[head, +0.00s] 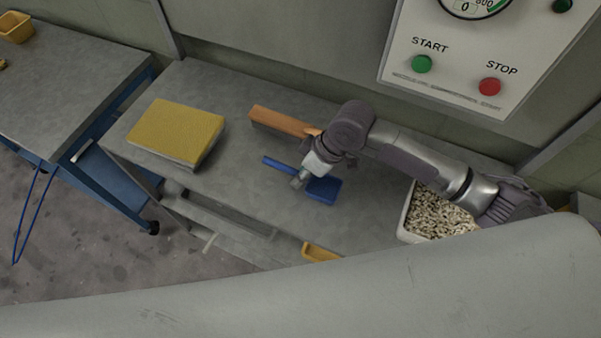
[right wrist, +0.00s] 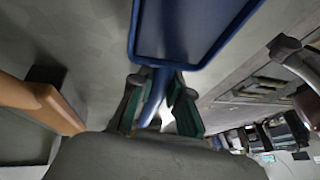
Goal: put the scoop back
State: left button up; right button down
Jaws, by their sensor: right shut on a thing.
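The blue scoop (head: 325,191) is over the middle of the grey bench (head: 240,190), its pan to the right and its handle pointing left. My right gripper (head: 299,181) is shut on the scoop's handle, close to the pan. In the right wrist view the scoop's pan (right wrist: 190,32) fills the top, and its handle runs down between the two fingers of the gripper (right wrist: 157,102). I cannot tell whether the scoop touches the bench. My left gripper does not show.
A white tray (head: 404,222) of pale pellets stands right of the scoop. An orange-brown wooden piece (head: 280,121) lies behind it. A yellow-topped block (head: 177,130) lies at left. A yellow bin (head: 319,252) shows at the front edge. A control panel (head: 450,60) is behind.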

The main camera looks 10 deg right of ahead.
jog(key=shift+f, duration=0.15)
jog(key=shift+f, duration=0.1)
jog(key=c, duration=1.1)
grip_release()
jog(key=v, duration=1.2)
jog(key=shift+b, duration=0.4)
